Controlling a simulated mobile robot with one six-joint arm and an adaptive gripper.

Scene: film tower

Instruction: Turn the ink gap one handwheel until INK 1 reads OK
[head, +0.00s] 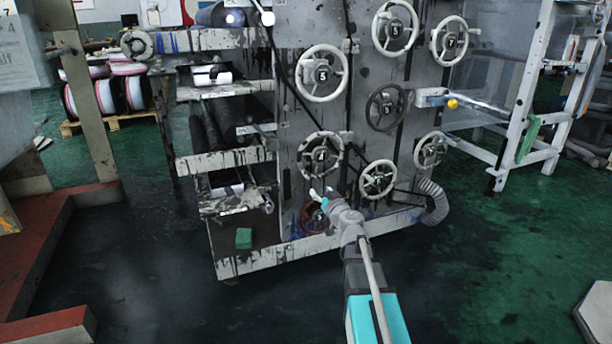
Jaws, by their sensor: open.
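Several spoked handwheels stand on the grey, ink-stained machine panel. A pale wheel (320,156) at lower left has a dark hub with a mark that may be a 1; it is too small to be sure. Another pale wheel (377,179) is to its right, with an unclear hub mark. My gripper (321,194) is open, just below the lower left wheel in the picture and left of the lower middle wheel. It looks empty and apart from both, though depth is hard to judge. I cannot make out an INK 1 readout.
Other handwheels (322,73) sit above and to the right. Left of the panel are ink-stained shelves (225,157) with rollers. A flexible grey hose (434,203) is at lower right, near a white frame (530,95). The dark green floor (490,265) in front is mostly clear.

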